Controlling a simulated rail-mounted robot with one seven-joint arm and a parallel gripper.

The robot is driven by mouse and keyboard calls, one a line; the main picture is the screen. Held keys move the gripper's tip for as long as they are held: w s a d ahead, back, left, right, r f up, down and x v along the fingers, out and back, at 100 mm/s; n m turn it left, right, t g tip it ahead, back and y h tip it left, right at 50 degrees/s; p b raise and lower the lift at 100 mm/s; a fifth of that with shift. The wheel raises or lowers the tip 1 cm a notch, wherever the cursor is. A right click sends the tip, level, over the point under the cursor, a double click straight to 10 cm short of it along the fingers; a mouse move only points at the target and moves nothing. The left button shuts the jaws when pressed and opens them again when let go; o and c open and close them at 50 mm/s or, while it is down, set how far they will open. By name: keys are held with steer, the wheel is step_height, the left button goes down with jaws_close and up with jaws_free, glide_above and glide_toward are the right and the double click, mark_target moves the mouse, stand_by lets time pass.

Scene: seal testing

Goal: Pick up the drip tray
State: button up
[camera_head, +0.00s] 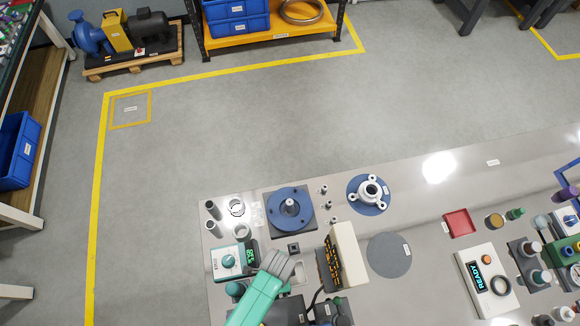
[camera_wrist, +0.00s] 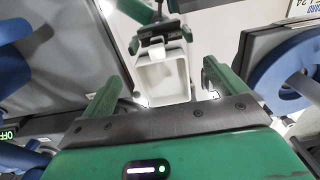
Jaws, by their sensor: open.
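The drip tray looks to be the small white rectangular tray (camera_wrist: 163,83) in the wrist view. It lies hollow side up beyond my fingers, with a pale block at its far end. In the head view part of a pale tray (camera_head: 299,273) shows just right of my gripper (camera_head: 277,264), partly hidden by it. In the wrist view my gripper (camera_wrist: 162,75) is open, one green finger to each side of the tray. Nothing is between the fingers that I can see held. Whether the fingers touch the tray cannot be told.
A green-faced meter (camera_head: 230,261) stands left of my gripper. A cream box with an orange display (camera_head: 345,258) stands close on the right. A blue round fixture (camera_head: 289,207) sits behind. A grey disc (camera_head: 389,255) lies farther right on the bench.

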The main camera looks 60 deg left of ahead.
step_height(320, 180, down, 4)
steer(key=shift+w+f+b, duration=0.15)
steer(key=shift+b, duration=0.25)
steer(key=shift+c, duration=0.5)
steer(key=c, duration=1)
step_height(320, 180, up, 10)
steer(key=shift+r+p, duration=0.1)
steer(key=shift+p, duration=0.95)
